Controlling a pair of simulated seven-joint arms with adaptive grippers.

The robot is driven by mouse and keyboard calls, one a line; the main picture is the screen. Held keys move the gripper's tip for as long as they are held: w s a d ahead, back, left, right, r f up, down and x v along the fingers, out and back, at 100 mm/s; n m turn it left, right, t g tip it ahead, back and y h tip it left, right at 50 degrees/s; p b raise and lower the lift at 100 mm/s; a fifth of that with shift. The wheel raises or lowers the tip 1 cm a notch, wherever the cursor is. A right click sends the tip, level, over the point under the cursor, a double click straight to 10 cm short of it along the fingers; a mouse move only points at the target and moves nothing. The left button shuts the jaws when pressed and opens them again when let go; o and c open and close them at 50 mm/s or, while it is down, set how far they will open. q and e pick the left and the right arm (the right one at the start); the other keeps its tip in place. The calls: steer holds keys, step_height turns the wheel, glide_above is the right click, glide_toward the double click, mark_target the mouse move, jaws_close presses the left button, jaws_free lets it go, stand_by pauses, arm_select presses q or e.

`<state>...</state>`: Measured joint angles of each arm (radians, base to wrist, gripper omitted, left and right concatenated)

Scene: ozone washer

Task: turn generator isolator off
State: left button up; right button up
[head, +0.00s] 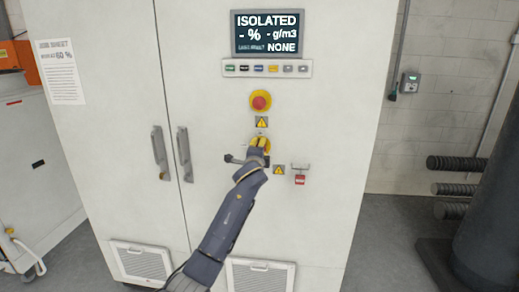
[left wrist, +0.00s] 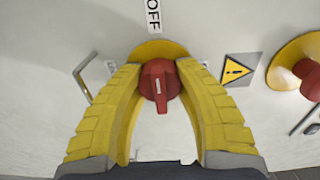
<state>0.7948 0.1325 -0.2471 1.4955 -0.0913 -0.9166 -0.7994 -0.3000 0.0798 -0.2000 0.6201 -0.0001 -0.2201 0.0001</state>
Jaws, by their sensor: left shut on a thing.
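The isolator is a red rotary knob (left wrist: 160,82) on a round yellow plate (left wrist: 150,49), with an OFF label (left wrist: 153,15) beside it in the left wrist view. The knob's grip lies roughly in line with that label. My left gripper (left wrist: 161,95) is shut on the knob, a yellow finger on each side. In the head view my left gripper (head: 259,150) covers most of the knob and part of its yellow plate (head: 261,140). The display (head: 268,33) reads ISOLATED, with NONE on its lower line. My right gripper is in neither view.
A red emergency stop (head: 260,101) sits above the isolator, with a warning sign (head: 261,122) between them. A red tag or padlock (head: 300,179) hangs at lower right. Two door handles (head: 184,154) (head: 159,152) stand to the left.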

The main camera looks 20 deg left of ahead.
arm_select(q)
steer(key=shift+d+f, duration=0.1)
steer(key=shift+d, duration=0.15)
steer(key=o, duration=1.1)
steer(key=shift+w+d, duration=0.1)
steer(key=shift+c, duration=0.2)
steer(key=shift+o, duration=1.4)
steer(key=shift+a, duration=0.2)
steer(key=s+d, duration=0.2)
steer(key=s, duration=1)
